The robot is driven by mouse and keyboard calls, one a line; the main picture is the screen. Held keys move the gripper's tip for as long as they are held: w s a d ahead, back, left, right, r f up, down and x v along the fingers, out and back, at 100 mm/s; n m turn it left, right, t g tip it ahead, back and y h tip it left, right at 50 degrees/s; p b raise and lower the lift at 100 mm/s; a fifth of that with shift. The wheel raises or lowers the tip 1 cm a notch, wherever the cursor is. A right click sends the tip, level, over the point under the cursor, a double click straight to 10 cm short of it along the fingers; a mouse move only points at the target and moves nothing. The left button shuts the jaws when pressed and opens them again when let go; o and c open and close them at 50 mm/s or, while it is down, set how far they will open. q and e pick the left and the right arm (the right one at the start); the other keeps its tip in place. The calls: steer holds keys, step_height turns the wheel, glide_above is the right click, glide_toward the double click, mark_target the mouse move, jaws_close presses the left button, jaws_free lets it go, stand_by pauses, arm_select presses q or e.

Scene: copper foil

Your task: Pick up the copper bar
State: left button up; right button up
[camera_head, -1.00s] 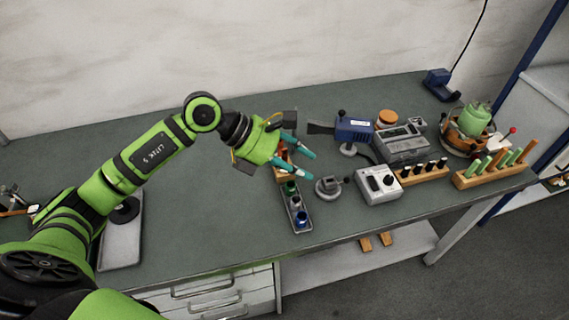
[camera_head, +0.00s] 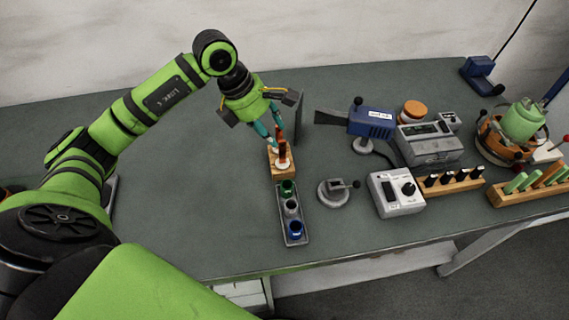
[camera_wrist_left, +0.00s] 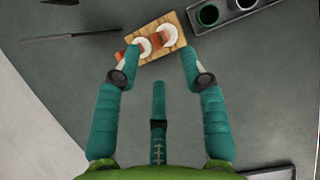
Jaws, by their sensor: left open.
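A wooden block (camera_head: 275,168) stands on the bench, with a copper bar (camera_head: 282,152) upright on it. In the left wrist view the wooden block (camera_wrist_left: 148,29) carries two round white pieces, with copper-coloured ends (camera_wrist_left: 159,36) at them. Which copper end belongs to which bar is hard to tell. My left gripper (camera_head: 273,136) points down just above the block, its teal fingers close to the copper bar. In the wrist view the fingers (camera_wrist_left: 160,60) are spread apart, with the block beyond and between their tips. My right gripper is not in view.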

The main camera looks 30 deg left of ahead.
arm_select(q)
steer(key=f, duration=0.2)
steer(key=p, duration=0.3)
glide_above(282, 161)
steer(key=f, duration=0.4)
steer(key=shift+w+a+f, duration=0.15)
steer(key=shift+a+f, duration=0.1)
steer(key=shift+f, duration=0.05)
steer(key=shift+w+d+f, duration=0.1)
steer(key=shift+w+f, duration=0.05)
steer(key=shift+f, duration=0.35)
jaws_close()
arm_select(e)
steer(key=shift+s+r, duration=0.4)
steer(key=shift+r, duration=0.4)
